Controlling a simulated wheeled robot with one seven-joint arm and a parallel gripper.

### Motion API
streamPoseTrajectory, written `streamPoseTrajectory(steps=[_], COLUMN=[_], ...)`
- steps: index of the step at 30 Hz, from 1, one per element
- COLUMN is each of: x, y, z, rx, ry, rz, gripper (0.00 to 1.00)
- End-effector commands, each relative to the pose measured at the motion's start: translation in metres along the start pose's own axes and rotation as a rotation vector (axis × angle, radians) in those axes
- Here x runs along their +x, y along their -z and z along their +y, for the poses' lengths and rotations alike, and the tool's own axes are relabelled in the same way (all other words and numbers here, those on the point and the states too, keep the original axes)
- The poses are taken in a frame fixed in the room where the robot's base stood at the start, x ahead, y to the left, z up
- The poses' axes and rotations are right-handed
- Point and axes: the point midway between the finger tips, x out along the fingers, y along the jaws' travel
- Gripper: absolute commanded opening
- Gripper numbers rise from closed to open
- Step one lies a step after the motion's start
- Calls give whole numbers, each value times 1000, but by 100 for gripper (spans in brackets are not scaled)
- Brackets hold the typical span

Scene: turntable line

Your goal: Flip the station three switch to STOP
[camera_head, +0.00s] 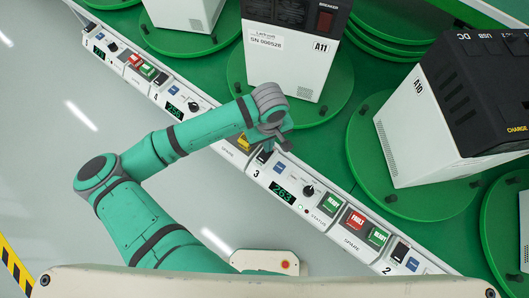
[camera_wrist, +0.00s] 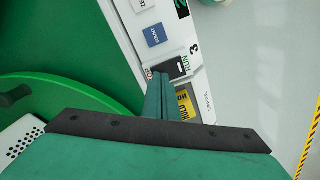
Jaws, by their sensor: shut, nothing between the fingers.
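The station three panel (camera_head: 283,190) is part of the long white console, with a "3" label and a green display reading 263. In the wrist view, the black station three switch (camera_wrist: 177,68) sits beside the "3", with RUN lettering on its right side. In the head view my gripper (camera_head: 267,148) covers part of the switch.
A blue button (camera_wrist: 155,35) lies close to the switch. A round knob (camera_head: 308,190) and green and red indicator blocks (camera_head: 354,219) sit along the console. White machines (camera_head: 286,62) stand on green turntables behind.

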Motion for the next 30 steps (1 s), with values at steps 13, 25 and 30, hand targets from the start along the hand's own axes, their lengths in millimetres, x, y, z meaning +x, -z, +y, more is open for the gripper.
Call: streamPoseTrajectory(steps=[13, 25, 30], x=[6, 11, 10], y=[0, 0, 0], z=[0, 0, 0], rx=[-1, -1, -1], ry=[0, 0, 0], rz=[-1, 0, 0], gripper=[0, 0, 0])
